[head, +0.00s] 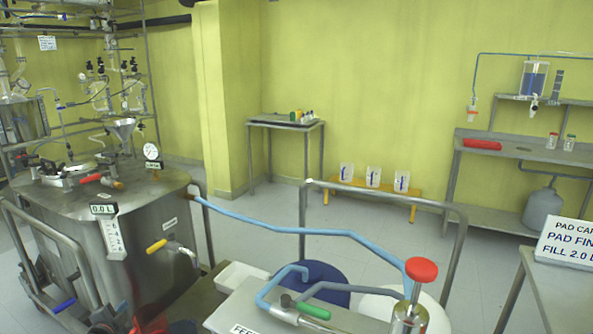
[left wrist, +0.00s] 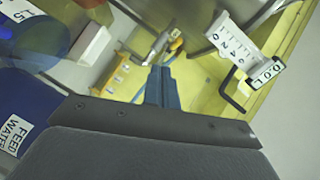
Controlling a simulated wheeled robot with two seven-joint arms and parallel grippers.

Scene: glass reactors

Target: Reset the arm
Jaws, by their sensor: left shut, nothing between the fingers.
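My left gripper (left wrist: 160,72) shows in the left wrist view as two blue fingers pressed together, with nothing between them. Its tips point toward a tap with a yellow handle on the steel reactor vessel. I cannot tell whether the tips touch anything. In the head view the steel vessel (head: 160,235) stands at the left, with a 0.0 L display (head: 103,209) and the yellow-handled tap (head: 157,246) on its side. I cannot make out the left gripper clearly in the head view. My right gripper is in neither view.
A steel unit with a red knob (head: 421,269) and green handle (head: 313,311) stands at front centre. A blue hose (head: 290,230) crosses above the floor. A blue drum (head: 315,275) is behind it. A low yellow bench (head: 350,186) stands by the wall, with open floor before it.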

